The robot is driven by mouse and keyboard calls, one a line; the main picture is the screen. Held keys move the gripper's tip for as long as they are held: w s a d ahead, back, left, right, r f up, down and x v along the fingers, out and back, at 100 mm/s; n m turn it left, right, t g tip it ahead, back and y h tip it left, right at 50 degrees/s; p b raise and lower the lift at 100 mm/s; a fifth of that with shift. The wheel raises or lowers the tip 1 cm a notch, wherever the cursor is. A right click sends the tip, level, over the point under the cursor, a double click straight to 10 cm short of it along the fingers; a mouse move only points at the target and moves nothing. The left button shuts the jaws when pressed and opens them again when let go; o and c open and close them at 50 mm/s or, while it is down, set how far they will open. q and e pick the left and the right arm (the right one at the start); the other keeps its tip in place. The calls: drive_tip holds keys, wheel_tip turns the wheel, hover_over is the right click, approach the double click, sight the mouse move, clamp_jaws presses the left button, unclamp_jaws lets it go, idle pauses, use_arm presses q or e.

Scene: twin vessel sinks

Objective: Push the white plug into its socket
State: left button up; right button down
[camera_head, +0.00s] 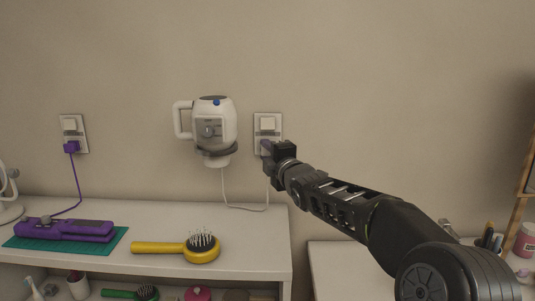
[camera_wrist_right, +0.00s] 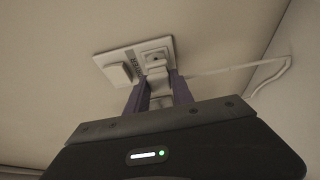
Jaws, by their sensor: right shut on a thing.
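The right wall plate (camera_head: 259,120) has a white rocker switch (camera_head: 267,123) above its socket, which my gripper hides in the head view. In the right wrist view the same plate (camera_wrist_right: 112,56) shows the switch (camera_wrist_right: 119,75) and the socket face (camera_wrist_right: 155,56). My right gripper (camera_head: 267,148) is at the lower part of the plate. In the wrist view its purple-looking fingers (camera_wrist_right: 160,92) are shut on the white plug (camera_wrist_right: 158,78), right in front of the socket. The socket face shows past the plug; whether they touch, I cannot tell. My left gripper is out of view.
A white cord (camera_head: 246,209) hangs from the white wall-mounted appliance (camera_head: 214,125) left of the plate. A second plate (camera_head: 74,127) holds a purple plug (camera_head: 71,146). A purple straightener (camera_head: 65,230) and yellow brush (camera_head: 180,248) lie on the white shelf (camera_head: 235,215).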

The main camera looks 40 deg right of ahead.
drive_tip(key=shift+b, duration=0.65)
idle(1.2)
drive_tip(key=shift+w+d+p, duration=0.35)
drive_tip(key=shift+w+p, duration=0.05)
idle(0.5)
drive_tip(key=c, duration=1)
unclamp_jaws()
drive_tip(key=b+v, duration=0.1)
drive_tip(key=v, duration=0.6)
drive_tip(key=shift+s+a, duration=0.1)
drive_tip(key=shift+s, duration=0.25)
